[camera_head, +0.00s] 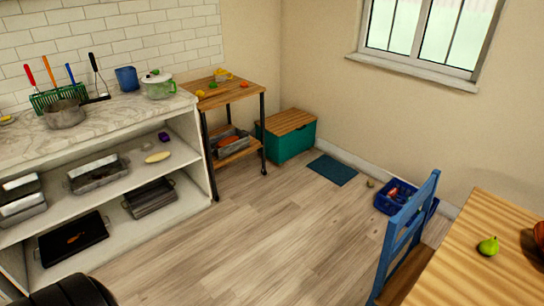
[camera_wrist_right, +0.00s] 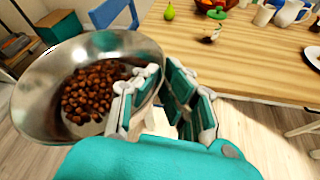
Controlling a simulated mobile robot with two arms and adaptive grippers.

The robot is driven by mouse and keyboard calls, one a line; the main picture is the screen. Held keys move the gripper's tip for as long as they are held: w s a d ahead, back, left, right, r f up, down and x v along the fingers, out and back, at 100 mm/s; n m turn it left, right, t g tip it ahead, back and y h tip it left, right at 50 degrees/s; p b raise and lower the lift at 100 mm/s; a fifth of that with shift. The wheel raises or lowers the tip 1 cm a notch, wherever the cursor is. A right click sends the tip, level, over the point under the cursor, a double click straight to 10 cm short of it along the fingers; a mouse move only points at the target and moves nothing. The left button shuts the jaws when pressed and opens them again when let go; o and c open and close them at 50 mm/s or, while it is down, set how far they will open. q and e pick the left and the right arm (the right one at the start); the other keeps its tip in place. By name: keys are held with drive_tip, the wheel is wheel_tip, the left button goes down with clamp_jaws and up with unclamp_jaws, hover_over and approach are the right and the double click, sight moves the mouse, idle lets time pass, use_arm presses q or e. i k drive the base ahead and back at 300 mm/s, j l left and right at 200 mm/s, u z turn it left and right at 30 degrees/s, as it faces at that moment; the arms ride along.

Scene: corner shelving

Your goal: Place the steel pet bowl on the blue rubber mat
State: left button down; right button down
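The steel pet bowl (camera_wrist_right: 32,100) is in the right wrist view, tilted and holding brown kibble. My right gripper (camera_wrist_right: 160,88) is shut on its rim, with one finger inside the bowl and the other outside. The bowl appears held up in the air over the floor. The blue rubber mat (camera_head: 332,170) lies flat and bare on the wood floor in the head view, near the back wall. Neither the bowl nor my right gripper shows in the head view. My left gripper is not in view.
A teal chest with a wooden lid (camera_head: 290,142) stands left of the mat. A blue crate (camera_head: 392,205) and a blue chair (camera_head: 405,235) are to its right. A wooden table (camera_head: 480,270) fills the right front. The floor (camera_head: 250,235) before the mat is clear.

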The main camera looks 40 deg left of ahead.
sight(333, 172)
drive_tip(key=i+j+u, duration=0.25)
drive_tip(key=i, duration=0.3)
drive_tip(key=i+j+u, duration=0.25)
drive_tip(key=i, duration=0.3)
drive_tip(key=i+j+u, duration=0.25)
drive_tip(key=i, duration=0.3)
drive_tip(key=l, duration=0.1)
